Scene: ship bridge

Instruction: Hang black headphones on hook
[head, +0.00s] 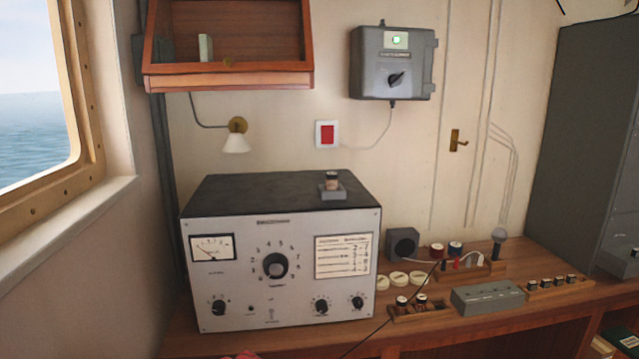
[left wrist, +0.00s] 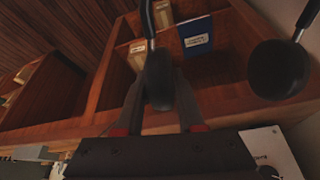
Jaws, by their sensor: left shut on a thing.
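The black headphones show in the left wrist view, with one ear cup (left wrist: 160,82) between the fingers of my left gripper (left wrist: 161,100) and the other ear cup (left wrist: 278,70) hanging free to the right. My left gripper is shut on the headphones. The headband runs out of the top of that view. The headphones do not show in the head view. I cannot make out a hook for certain in either view. My right gripper is in neither view.
In the head view a grey radio set (head: 280,265) stands on the wooden desk (head: 530,255). A wooden wall shelf (head: 228,82) hangs above, with a lamp (head: 236,140) below it. A grey box (head: 392,62) is on the wall. A blue booklet (left wrist: 195,36) shows in the wrist view.

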